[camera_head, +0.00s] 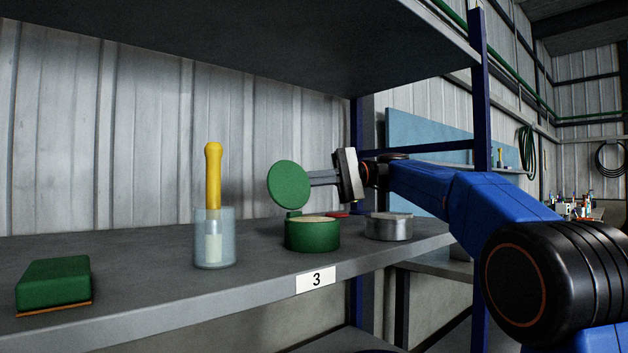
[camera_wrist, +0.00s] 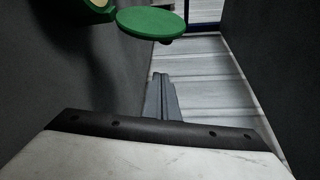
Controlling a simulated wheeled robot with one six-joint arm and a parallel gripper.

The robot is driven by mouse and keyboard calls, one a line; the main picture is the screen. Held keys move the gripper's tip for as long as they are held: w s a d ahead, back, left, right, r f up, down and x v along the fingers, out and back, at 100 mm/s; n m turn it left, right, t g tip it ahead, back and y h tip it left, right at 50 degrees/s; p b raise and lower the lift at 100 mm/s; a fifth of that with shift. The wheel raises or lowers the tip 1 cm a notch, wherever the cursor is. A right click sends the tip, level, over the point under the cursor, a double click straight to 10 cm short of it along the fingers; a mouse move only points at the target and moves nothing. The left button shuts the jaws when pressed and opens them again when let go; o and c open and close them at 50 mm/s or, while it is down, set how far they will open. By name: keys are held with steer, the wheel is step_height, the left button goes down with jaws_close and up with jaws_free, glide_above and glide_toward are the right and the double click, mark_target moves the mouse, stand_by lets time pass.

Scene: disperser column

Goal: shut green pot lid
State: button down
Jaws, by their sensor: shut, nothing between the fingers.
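The green pot (camera_head: 313,234) stands on the grey shelf, open, with pale contents showing at its top. Its round green lid (camera_head: 289,185) stands raised on the hinge at the pot's back left. My gripper (camera_head: 312,178) is shut and empty, pointing left, with its fingertips at the right edge of the lid in the head view. I cannot tell there whether they touch. In the wrist view the lid (camera_wrist: 152,23) is at the top, beyond my shut fingers (camera_wrist: 161,76), with a gap in the picture. Part of the pot (camera_wrist: 100,8) shows at the top left.
A grey metal tin (camera_head: 389,227) stands right of the pot, with a red item (camera_head: 337,214) behind. A clear jar (camera_head: 214,240) with a yellow-handled tool (camera_head: 213,178) stands left, and a green block (camera_head: 54,283) lies far left. An upper shelf (camera_head: 250,40) hangs overhead.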

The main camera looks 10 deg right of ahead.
mark_target(291, 177)
steer(key=shift+s+a+r, duration=0.1)
steer(key=shift+s+a, duration=0.25)
steer(key=shift+s, duration=0.35)
steer(key=shift+s+a+r, duration=0.1)
steer(key=shift+s+a, duration=0.25)
steer(key=shift+s, duration=0.35)
steer(key=shift+s+a+r, duration=0.1)
steer(key=shift+s+a, duration=0.25)
steer(key=shift+s, duration=0.35)
steer(key=shift+a, duration=0.1)
